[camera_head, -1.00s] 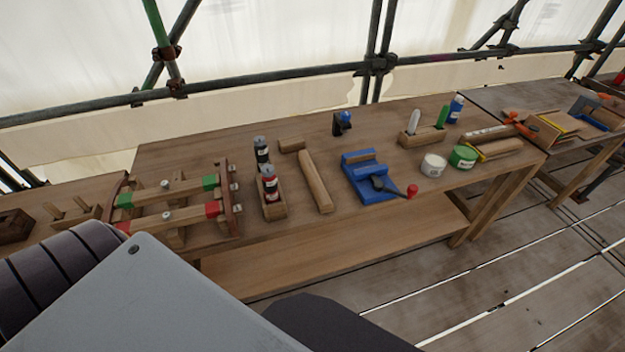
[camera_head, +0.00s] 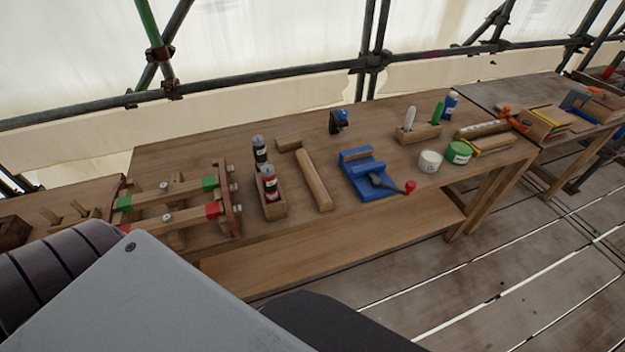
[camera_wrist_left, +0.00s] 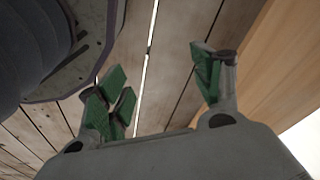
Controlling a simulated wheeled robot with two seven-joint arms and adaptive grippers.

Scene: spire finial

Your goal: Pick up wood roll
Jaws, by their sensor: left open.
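A long rounded wooden piece, which looks like the wood roll (camera_head: 314,181), lies on the workbench (camera_head: 245,235) near the middle in the head view. A shorter wooden piece (camera_head: 289,144) lies just behind it. My left gripper (camera_wrist_left: 158,85) shows only in the left wrist view. Its green-padded fingers are spread apart with nothing between them. Planks lie beyond the fingers, and the wood roll does not show in that view. My right gripper is not in view.
Left of the roll stands a wooden holder with bottles (camera_head: 270,205), then a clamp frame (camera_head: 175,205) with red and green blocks. A blue vise (camera_head: 368,178) is close on its right. Cans (camera_head: 458,153) stand farther right. Scaffold poles (camera_head: 365,60) run behind the bench.

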